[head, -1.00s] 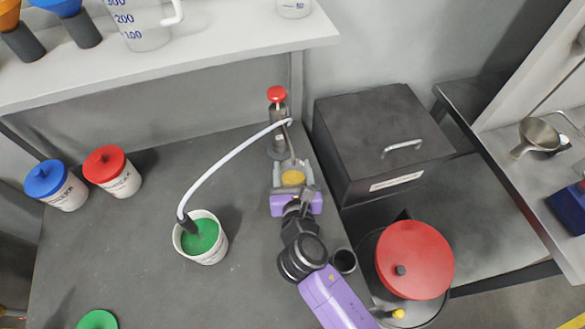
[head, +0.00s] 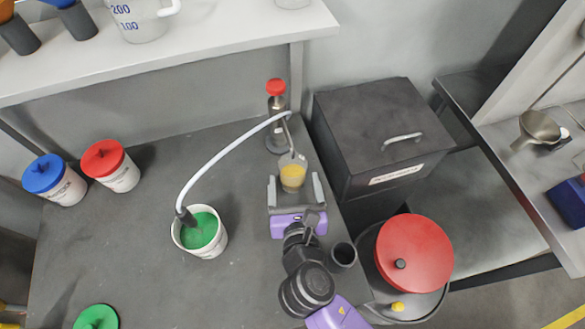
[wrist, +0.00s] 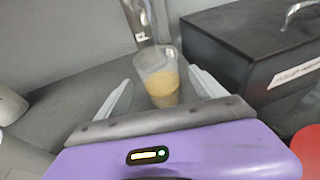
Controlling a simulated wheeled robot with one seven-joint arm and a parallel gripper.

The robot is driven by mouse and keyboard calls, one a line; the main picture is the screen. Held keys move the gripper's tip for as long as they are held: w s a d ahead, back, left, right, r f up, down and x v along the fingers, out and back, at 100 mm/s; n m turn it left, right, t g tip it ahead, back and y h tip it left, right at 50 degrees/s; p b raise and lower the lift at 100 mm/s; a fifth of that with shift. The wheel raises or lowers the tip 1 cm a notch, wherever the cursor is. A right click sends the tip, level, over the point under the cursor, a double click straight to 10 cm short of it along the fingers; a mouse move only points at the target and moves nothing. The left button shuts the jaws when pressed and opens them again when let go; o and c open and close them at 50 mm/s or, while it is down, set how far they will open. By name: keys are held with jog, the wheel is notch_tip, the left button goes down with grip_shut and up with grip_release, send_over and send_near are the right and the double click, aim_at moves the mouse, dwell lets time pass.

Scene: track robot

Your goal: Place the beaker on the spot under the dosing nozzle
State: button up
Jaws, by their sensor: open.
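The beaker (head: 292,177) is a small clear cup with yellow contents. It stands upright on the dark bench below the dosing nozzle (head: 288,127), in front of the red-topped dosing stand (head: 277,116). My gripper (head: 294,187) is open, with one finger on each side of the beaker and gaps visible. In the wrist view the beaker (wrist: 160,80) stands between and slightly beyond the open fingers (wrist: 160,92). The spot under the beaker is hidden.
A white hose runs from the stand into a tub of green liquid (head: 190,248) on the left. A dark box (head: 372,125) stands close on the right, with a red-lidded drum (head: 425,245) nearer. Red and blue lidded tubs (head: 122,178) stand far left. A shelf (head: 200,60) hangs behind.

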aim_at(293, 182)
jog(key=shift+v, duration=2.35)
jog(key=shift+a, duration=0.1)
